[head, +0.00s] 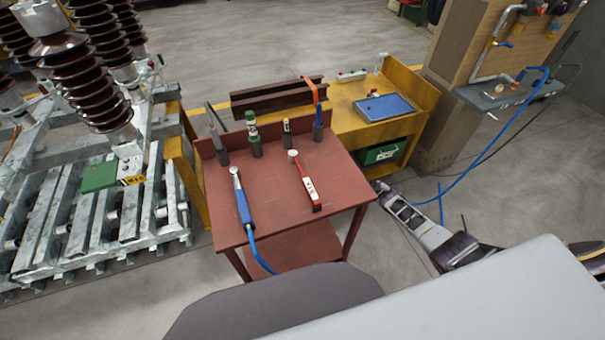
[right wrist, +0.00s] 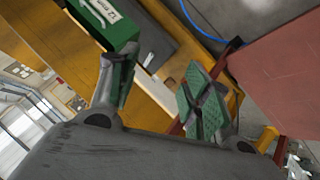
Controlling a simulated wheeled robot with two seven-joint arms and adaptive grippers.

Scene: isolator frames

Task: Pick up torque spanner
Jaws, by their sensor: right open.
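Two long tools lie on the red table (head: 268,190). One is a red tool (head: 305,182) with a white label and a pale round end, on the table's right half. The other is a blue-handled tool (head: 243,205) with a pale head and a blue hose, on the left half. I cannot tell for sure which is the torque spanner. My right gripper (head: 381,187) is just off the table's right edge, apart from both tools. In the right wrist view my right gripper (right wrist: 160,92) is open and empty, with green finger pads. My left gripper is not in view.
Dark holders with upright tools (head: 255,140) line the table's back edge. A yellow bench (head: 345,100) behind holds a blue tray (head: 383,107); a green box (head: 380,153) sits below. Insulators on a metal frame (head: 80,215) stand left. Blue hose crosses the floor at right.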

